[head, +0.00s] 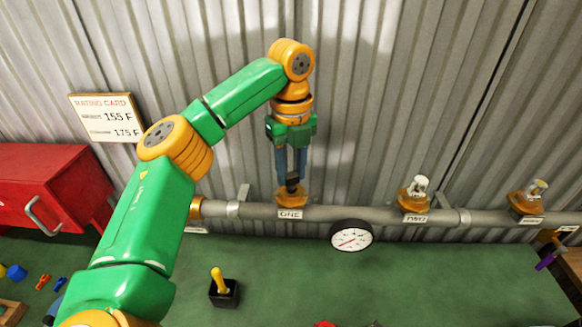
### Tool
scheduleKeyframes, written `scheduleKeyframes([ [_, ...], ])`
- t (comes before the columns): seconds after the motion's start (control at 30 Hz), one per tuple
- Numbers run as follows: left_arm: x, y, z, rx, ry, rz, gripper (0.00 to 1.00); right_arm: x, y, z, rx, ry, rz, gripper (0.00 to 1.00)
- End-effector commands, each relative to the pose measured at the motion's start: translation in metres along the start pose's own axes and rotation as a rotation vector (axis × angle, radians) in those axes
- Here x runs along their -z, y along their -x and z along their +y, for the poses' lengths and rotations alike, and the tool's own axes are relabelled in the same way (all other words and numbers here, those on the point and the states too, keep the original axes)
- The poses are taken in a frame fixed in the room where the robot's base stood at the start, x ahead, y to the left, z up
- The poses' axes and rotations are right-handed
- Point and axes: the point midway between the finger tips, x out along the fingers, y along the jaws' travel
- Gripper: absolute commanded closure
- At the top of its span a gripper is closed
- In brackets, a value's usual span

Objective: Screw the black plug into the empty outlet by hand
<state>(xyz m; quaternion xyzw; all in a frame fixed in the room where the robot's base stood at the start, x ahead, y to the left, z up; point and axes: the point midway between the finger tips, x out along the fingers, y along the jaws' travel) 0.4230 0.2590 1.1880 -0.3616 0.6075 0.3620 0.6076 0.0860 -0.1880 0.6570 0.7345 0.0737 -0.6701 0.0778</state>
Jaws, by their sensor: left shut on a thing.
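My left gripper (291,177) points straight down over the pipe at the back. Its fingers are shut on the black plug (292,186), of which only a small dark part shows between and below the fingertips. The plug is right at the top of the orange-brown outlet (291,198) above the label ONE (290,214). I cannot tell whether its thread is engaged. The outlet labelled TWO (414,196) and another further right (529,200) carry clear-and-metal heads. My right gripper does not show.
A grey pipe (363,213) runs along the corrugated wall, with a round gauge (351,235) below it. A black holder with a yellow-handled tool (219,282) stands on the green bench. A red cabinet (48,184) is at left. The bench middle (430,285) is mostly clear.

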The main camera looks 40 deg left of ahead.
Motion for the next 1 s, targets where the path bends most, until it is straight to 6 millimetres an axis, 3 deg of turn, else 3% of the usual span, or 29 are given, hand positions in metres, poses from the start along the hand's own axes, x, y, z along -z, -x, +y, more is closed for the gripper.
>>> scheduleKeyframes([
  [0.7, 0.0, -0.013, 0.0, -0.001, -0.013, 0.0, 1.0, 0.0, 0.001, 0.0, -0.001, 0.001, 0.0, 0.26],
  [0.9, 0.0, -0.009, 0.001, -0.004, -0.187, 0.002, 1.0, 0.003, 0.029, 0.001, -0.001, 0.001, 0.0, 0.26],
  [1.0, 0.0, -0.015, 0.0, 0.0, -0.39, 0.001, 1.0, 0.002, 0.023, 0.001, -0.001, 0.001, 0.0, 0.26],
])
